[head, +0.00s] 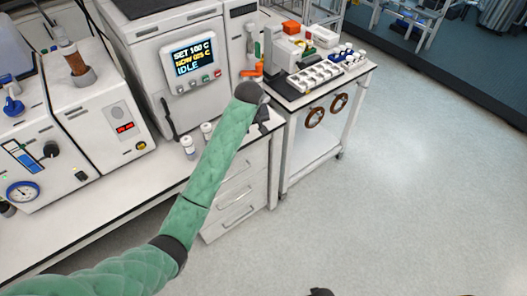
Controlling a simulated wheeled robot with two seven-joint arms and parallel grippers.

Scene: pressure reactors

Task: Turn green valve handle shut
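My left arm reaches in from the lower left, in a green padded sleeve. Its dark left gripper (264,116) is partly hidden behind the arm's end, in front of the bench's right end. Its fingers are too small and dark to tell open from shut. A small green part (257,49), perhaps the green valve handle, shows on the right side of the large reactor unit (165,60). An orange handle (252,71) sits just below it. The gripper appears below both in the picture; contact is not visible. My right gripper cannot be made out.
Small white bottles (188,147) stand on the bench before the reactor, whose screen reads IDLE. A second unit with a gauge (22,191) stands left. A side table (355,68) holds a vial tray (315,76). The floor at right is clear.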

